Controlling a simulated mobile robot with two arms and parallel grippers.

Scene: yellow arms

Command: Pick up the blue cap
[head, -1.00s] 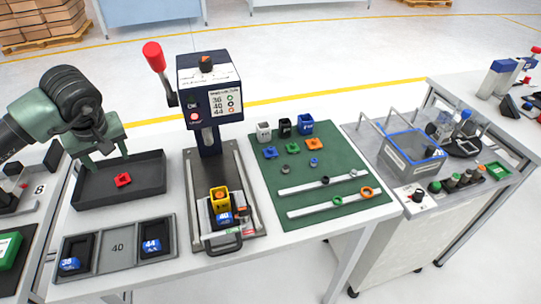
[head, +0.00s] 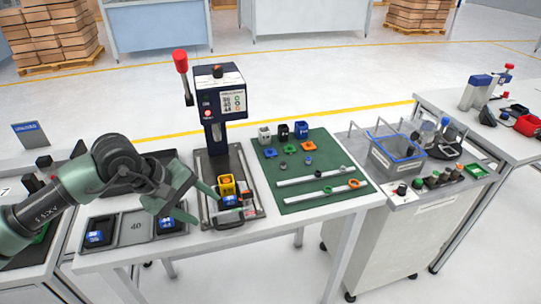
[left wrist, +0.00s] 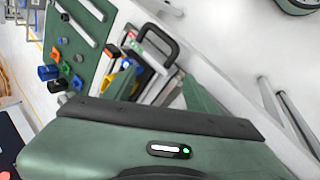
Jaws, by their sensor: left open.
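A flat blue cap (head: 270,152) lies at the left of a row of caps on the green mat (head: 325,195), beside a green cap (head: 290,149) and an orange cap (head: 310,146). In the left wrist view the blue cap (left wrist: 77,82) shows at the left. My left gripper (head: 197,203) is open, with its fingers at the front left of the press, left of the mat and apart from the blue cap. In the left wrist view, the gripper body covers the lower part. My right gripper is not in view.
The press (head: 215,105) stands left of the mat, its red-knobbed lever raised, with a yellow block (head: 227,185) on its base. White, black and blue (head: 301,130) cups stand behind the caps. Two pale rails cross the front mat. A grey bin (head: 395,160) stands right.

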